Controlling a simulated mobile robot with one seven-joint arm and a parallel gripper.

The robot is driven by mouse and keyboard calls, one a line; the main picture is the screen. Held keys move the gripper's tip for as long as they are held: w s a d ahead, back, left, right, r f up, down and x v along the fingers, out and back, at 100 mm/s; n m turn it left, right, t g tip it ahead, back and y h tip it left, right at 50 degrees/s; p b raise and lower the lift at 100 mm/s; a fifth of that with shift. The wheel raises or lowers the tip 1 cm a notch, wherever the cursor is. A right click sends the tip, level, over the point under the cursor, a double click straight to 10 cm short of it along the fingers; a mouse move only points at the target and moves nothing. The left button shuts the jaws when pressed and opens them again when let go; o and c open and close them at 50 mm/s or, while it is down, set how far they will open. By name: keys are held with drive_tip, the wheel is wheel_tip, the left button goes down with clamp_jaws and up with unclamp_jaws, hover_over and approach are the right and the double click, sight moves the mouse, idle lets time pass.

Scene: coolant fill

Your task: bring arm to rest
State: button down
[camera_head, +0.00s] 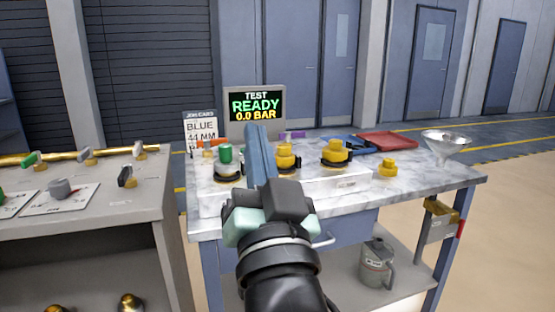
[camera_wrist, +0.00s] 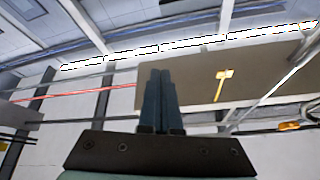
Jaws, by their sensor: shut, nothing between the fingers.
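My gripper (camera_head: 259,140) is raised in front of the marble-topped bench (camera_head: 400,202) in the head view, with its long blue-grey fingers pointing up and away. The fingers lie together with nothing between them. In the wrist view my gripper (camera_wrist: 160,75) shows the two fingers side by side, aimed at the ceiling and upper wall. The gripper and forearm hide the middle of the bench front and part of the bench top.
Yellow-capped fittings (camera_head: 336,152), a green-capped one (camera_head: 226,160), a funnel (camera_head: 445,145) and a red tray (camera_head: 388,141) sit on the bench. A screen (camera_head: 255,108) reads READY, 0.0 BAR. A grey valve bench (camera_head: 100,225) stands left. A jug (camera_head: 376,264) is on the lower shelf.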

drive_tip(key=s+d+r+n+t+h, duration=0.2)
drive_tip(key=s+r+t+h, duration=0.25)
drive_tip(key=s+r, duration=0.85)
wheel_tip(320, 180, up, 30)
drive_tip(key=p, duration=3)
drive_tip(key=shift+w+d+f, duration=0.15)
drive_tip(key=shift+w, duration=0.15)
